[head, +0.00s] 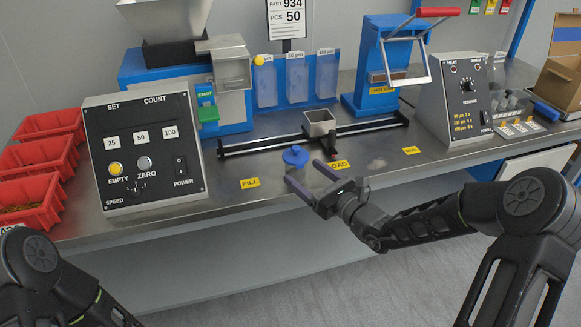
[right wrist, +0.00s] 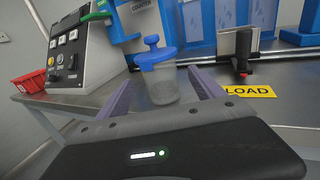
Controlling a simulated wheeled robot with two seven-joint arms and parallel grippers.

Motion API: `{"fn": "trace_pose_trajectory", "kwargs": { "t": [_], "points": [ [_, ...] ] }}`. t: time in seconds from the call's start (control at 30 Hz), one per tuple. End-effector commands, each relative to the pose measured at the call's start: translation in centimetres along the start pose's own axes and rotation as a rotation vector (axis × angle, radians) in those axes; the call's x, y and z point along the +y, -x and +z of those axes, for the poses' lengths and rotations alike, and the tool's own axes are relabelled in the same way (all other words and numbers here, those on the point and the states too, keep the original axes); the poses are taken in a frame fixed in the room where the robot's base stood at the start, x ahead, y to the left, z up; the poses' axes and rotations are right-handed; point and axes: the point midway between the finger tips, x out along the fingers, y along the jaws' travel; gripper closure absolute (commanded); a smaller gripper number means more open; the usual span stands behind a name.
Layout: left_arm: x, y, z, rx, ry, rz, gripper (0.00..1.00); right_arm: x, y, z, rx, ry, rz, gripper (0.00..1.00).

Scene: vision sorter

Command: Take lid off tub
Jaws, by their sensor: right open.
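A small clear tub (right wrist: 162,88) with a blue knobbed lid (head: 295,156) stands upright on the steel bench, near the front edge between the FILL and LOAD labels. The lid (right wrist: 155,54) sits on the tub's top. My right gripper (head: 305,170) is open and empty, its two purple-grey fingers pointing at the tub from the front right. In the right wrist view the tub shows between the fingers (right wrist: 165,82), near their tips; I cannot tell whether either touches it. My left arm shows at the lower left, but its gripper is out of view.
A black rail (head: 245,147) with a small square metal cup (head: 318,122) runs behind the tub. A counter control box (head: 145,160) and red bins (head: 30,205) stand to the left. A blue press (head: 375,90) and heat box (head: 460,95) stand at the back right.

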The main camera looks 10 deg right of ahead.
Motion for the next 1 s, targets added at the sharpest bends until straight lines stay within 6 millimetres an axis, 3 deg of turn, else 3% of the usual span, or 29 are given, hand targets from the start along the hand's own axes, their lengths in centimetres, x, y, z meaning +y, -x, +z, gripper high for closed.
{"fn": "trace_pose_trajectory", "kwargs": {
  "t": [0.23, 0.5, 0.83, 1.0],
  "points": [
    [0.0, 0.0, 0.0, 0.0, 0.0, 0.0, 0.77, 0.0, -0.1, 0.0, 0.0, 0.0, 0.0, 0.22],
    [-0.1, -0.2, 0.0, 0.0, 0.0, 0.0, 0.77, 0.1, -2.5, 0.0, 0.0, -0.001, 0.002, 0.22],
    [-0.1, -0.2, 0.0, 0.0, 0.0, 0.0, 0.77, 0.0, -2.8, 0.0, 0.0, 0.0, 0.001, 0.22],
    [-0.1, -0.3, 0.0, 0.0, 0.0, 0.0, 0.77, 0.0, -4.6, 0.1, -0.001, -0.001, 0.001, 0.22]
  ]
}}
